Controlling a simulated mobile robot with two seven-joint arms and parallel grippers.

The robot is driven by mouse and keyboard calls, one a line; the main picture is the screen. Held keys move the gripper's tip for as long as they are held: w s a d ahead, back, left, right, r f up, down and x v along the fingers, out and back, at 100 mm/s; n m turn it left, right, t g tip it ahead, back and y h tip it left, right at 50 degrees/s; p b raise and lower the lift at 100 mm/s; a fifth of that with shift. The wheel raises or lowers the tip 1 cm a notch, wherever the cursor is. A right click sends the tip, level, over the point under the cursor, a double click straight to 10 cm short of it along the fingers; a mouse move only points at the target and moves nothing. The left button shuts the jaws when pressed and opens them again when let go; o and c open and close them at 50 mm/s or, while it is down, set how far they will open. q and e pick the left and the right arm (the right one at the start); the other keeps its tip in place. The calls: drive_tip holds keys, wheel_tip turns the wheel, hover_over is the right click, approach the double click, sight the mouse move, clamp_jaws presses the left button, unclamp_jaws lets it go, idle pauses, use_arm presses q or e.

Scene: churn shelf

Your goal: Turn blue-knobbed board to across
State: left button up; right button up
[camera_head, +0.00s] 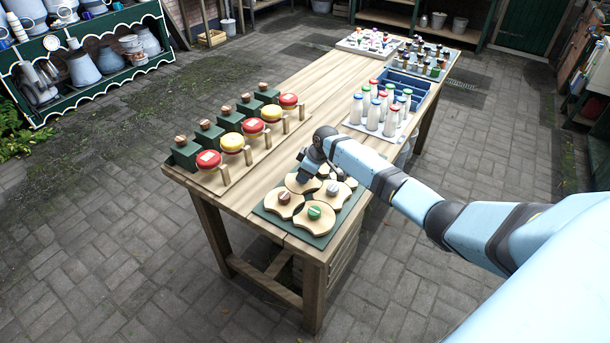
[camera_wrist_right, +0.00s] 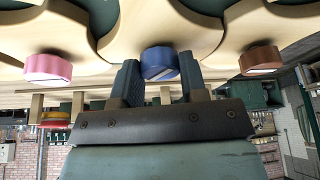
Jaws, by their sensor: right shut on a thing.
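My right gripper (camera_head: 312,174) reaches down over the back of the green base (camera_head: 263,212) holding several wooden boards with coloured knobs. In the right wrist view its two fingers (camera_wrist_right: 160,78) stand on either side of the blue knob (camera_wrist_right: 159,61), shut on it. The blue-knobbed board (camera_wrist_right: 158,22) shows only in part, so I cannot tell which way it lies. A pink knob (camera_wrist_right: 48,69) and a brown knob (camera_wrist_right: 261,60) flank it, clear of the fingers. In the head view the gripper hides the blue knob. The green-knobbed board (camera_head: 299,222) is at the front. My left gripper is out of view.
Left of the boards stands a row of red and yellow discs (camera_head: 231,142) with dark green blocks (camera_head: 186,153). White bottles (camera_head: 373,116) with coloured caps and a blue crate (camera_head: 406,84) stand farther back on the wooden table (camera_head: 318,78). The table's middle strip is bare.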

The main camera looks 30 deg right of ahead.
drive_tip(key=shift+w+f+n+y+b, duration=0.15)
drive_tip(key=shift+n+y+b, duration=0.15)
drive_tip(key=shift+n+b, duration=0.45)
drive_tip(key=shift+n+g+b, duration=0.4)
drive_tip(key=shift+n, duration=0.65)
drive_tip(key=shift+n+g+y+b, duration=0.5)
drive_tip(key=shift+n+b, duration=0.5)
drive_tip(key=shift+n, duration=0.5)
drive_tip(key=o, duration=0.9)
drive_tip(key=b+v, duration=0.1)
drive_tip(key=v, duration=1.3)
